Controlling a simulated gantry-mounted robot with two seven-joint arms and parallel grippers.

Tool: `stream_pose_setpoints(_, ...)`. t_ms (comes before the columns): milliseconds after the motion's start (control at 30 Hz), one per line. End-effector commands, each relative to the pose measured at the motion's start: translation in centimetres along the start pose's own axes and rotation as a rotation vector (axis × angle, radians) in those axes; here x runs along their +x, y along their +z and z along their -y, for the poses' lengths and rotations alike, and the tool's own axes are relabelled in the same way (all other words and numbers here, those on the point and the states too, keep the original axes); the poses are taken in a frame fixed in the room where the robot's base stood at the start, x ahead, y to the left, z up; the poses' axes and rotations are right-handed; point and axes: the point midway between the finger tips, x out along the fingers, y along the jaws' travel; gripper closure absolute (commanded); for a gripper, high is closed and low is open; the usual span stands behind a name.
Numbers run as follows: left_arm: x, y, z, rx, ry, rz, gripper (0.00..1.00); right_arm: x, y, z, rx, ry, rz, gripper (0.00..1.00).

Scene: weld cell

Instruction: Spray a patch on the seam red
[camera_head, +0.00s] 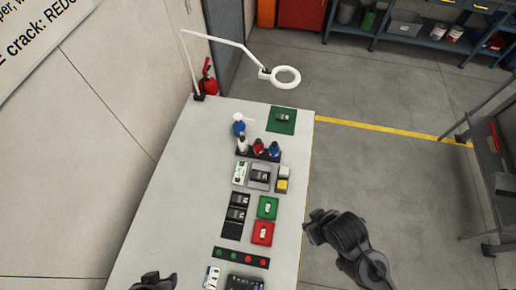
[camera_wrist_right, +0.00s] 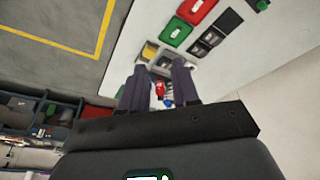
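A dark rack (camera_head: 249,153) on the table holds a white spray bottle (camera_head: 242,144), a red one (camera_head: 259,146) and a blue one (camera_head: 274,149). The red bottle also shows in the right wrist view (camera_wrist_right: 160,88), beyond the fingers. Small metal parts lie on a green mat (camera_head: 275,127), on a grey plate (camera_head: 260,184) and in a black tray (camera_head: 231,231). A seam is too small to make out. My right gripper (camera_head: 314,226) is off the table's right edge; its fingers (camera_wrist_right: 160,85) are apart and empty. My left gripper (camera_head: 153,281) is at the bottom edge, its fingers unclear.
A blue bottle with a white top (camera_head: 239,128) stands behind the rack. A green tray (camera_head: 274,203), a red tray (camera_head: 269,240) and a yellow block (camera_head: 282,186) lie nearby. A ring lamp (camera_head: 286,76) hangs over the far end. The table's left side is bare.

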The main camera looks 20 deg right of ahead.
Motion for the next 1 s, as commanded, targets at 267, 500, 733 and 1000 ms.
stream_pose_setpoints(267, 0.00, 0.00, -0.04, -0.002, 0.001, 0.000, 0.57, 0.01, 0.01, 0.03, 0.000, -0.001, 0.000, 1.00)
stream_pose_setpoints(500, -0.01, -0.05, -0.23, -0.010, 0.008, -0.001, 0.57, 0.01, 0.04, -0.03, -0.002, 0.001, 0.001, 1.00)
stream_pose_setpoints(733, -0.01, -0.07, -0.29, -0.013, 0.010, -0.001, 0.57, 0.03, 0.09, -0.18, -0.009, 0.006, 0.002, 1.00)
stream_pose_setpoints(1000, 0.00, -0.05, -0.21, -0.010, 0.007, -0.001, 0.57, 0.03, 0.10, -0.19, -0.009, 0.006, 0.002, 1.00)
